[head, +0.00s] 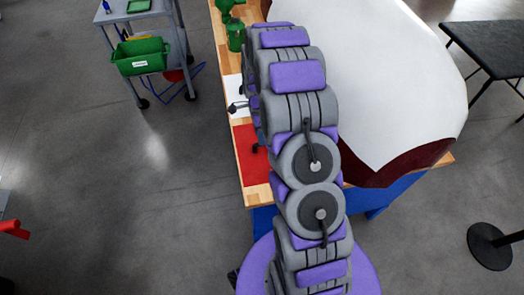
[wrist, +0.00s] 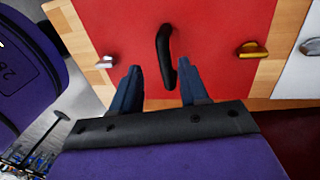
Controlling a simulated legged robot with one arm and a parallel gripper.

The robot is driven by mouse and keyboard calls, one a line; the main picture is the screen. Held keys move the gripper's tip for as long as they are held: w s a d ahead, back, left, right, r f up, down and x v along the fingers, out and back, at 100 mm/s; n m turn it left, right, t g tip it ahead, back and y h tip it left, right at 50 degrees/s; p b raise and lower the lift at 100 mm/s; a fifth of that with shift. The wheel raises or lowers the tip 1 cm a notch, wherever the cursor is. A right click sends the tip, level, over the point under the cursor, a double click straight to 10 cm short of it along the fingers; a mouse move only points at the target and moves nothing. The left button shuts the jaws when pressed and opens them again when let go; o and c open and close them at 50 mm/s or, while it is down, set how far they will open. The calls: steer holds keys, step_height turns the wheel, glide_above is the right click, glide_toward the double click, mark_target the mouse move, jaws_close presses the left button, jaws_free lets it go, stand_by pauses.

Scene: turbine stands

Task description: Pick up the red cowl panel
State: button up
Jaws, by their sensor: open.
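The red cowl panel (head: 248,160) lies flat on the wooden workbench in the head view, partly hidden behind my arm. In the wrist view the red panel (wrist: 215,30) fills the upper middle, with a black curved handle (wrist: 164,55) standing on it. My gripper (wrist: 159,75) is open, with its two dark fingers apart on either side of the lower end of the handle. The fingers do not close on it. In the head view my gripper is hidden by my arm.
The wooden bench (head: 257,195) also bears a white panel (head: 236,92) and green items (head: 235,35). A large white and dark red cowl (head: 385,80) stands right of my arm. A cart with a green bin (head: 140,56) is at upper left.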

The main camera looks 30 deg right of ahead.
steer(key=shift+s+d+f, duration=0.1)
steer(key=shift+d+f, duration=0.25)
steer(key=shift+s+d+f+b, duration=0.1)
steer(key=shift+d+f+b, duration=0.3)
steer(key=shift+d+f, duration=0.45)
steer(key=f, duration=0.1)
steer(key=a+f, duration=0.1)
steer(key=f+b, duration=0.1)
steer(key=shift+s+a+f, duration=0.15)
steer(key=shift+s+a, duration=0.05)
steer(key=shift+a, duration=0.1)
steer(key=shift+a+f, duration=0.1)
steer(key=shift+a, duration=0.1)
steer(key=shift+d, duration=0.65)
steer(key=c, duration=0.5)
steer(key=shift+a, duration=0.1)
steer(key=shift+c, duration=1.3)
steer(key=shift+a, duration=0.4)
jaws_close()
steer(key=shift+d, duration=0.1)
